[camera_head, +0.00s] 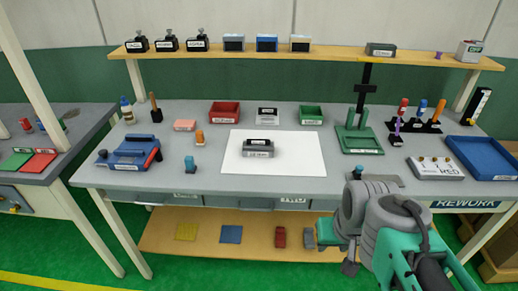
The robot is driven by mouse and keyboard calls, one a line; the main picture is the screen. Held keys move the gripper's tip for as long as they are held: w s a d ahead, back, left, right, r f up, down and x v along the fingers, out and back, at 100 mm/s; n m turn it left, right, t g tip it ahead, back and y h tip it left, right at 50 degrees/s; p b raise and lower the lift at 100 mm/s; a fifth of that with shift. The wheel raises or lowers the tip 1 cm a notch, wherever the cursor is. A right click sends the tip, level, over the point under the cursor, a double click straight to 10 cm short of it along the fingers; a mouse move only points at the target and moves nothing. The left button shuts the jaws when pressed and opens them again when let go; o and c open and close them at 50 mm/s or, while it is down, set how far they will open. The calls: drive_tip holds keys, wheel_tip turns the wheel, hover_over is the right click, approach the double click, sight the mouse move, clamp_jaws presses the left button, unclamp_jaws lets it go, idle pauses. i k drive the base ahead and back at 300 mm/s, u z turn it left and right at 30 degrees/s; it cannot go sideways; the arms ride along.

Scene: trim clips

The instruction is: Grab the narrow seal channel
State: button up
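I cannot make out which piece is the narrow seal channel, as the labels are too small to read. A dark grey, labelled piece with a black top (258,147) lies on the white mat (300,165) in the middle of the bench. Another grey, labelled block (380,49) stands on the upper shelf at the right. A black and white labelled piece (267,116) is behind the mat. My arm shows at the lower right, in front of the bench edge, but I cannot see its gripper fingers.
Red (224,112) and green (311,115) bins stand behind the mat. A blue clamp-like device (130,153) is at the left. A green stand (358,140), a grey panel (436,168) and a blue tray (484,157) fill the right. The mat's right part is clear.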

sight(260, 151)
drive_tip(key=z, duration=1.8)
drive_tip(key=i, duration=1.35)
drive_tip(key=u, duration=4.15)
drive_tip(key=i, duration=0.5)
